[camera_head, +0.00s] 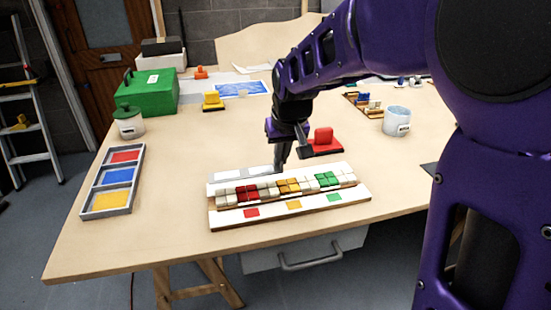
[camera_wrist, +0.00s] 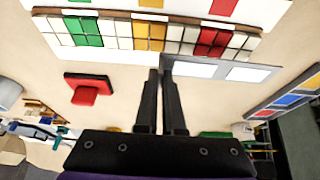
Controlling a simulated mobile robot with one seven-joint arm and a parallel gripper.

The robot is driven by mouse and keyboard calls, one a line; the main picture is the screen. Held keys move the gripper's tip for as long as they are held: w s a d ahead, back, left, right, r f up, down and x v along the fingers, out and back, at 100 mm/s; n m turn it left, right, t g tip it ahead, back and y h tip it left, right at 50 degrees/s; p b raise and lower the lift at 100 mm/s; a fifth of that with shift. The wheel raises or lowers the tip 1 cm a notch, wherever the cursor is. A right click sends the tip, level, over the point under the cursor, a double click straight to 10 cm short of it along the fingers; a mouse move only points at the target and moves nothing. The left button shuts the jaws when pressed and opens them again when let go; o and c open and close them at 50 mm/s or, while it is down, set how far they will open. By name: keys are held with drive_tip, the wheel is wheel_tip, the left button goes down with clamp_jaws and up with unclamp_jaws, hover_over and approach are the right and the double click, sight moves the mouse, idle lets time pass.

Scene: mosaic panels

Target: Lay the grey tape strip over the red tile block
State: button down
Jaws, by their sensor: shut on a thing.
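The red tile block (camera_head: 247,193) sits near the left end of the row of tiles on the mosaic panel (camera_head: 342,197); it also shows in the wrist view (camera_wrist: 212,41). Pale grey strips lie on a ledge behind the tiles. The grey tape strip (camera_wrist: 194,68) nearest my gripper (camera_wrist: 161,72) begins at my fingertips, behind the yellow and red tiles. My gripper also shows in the head view (camera_head: 279,166), pointing down just behind the tile row. Its fingers are nearly closed, shut on a thin edge that I take for the strip; the grip itself is hardly visible.
A red stamp-like block (camera_head: 323,137) stands close right of my gripper. A tray with red, blue and yellow compartments (camera_head: 111,181) lies left. A green box (camera_head: 150,91), a lidded jar (camera_head: 129,122) and a pale cup (camera_head: 397,121) stand farther back.

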sight(282, 168)
drive_tip(key=shift+f+b, duration=0.45)
drive_tip(key=shift+f, duration=2.15)
drive_tip(key=shift+f, duration=0.15)
drive_tip(key=c, duration=1)
unclamp_jaws()
drive_tip(key=shift+r, duration=0.25)
drive_tip(key=p+v, duration=0.7)
drive_tip(key=v, duration=0.5)
drive_tip(key=shift+s, duration=0.1)
drive_tip(key=shift+f, duration=0.1)
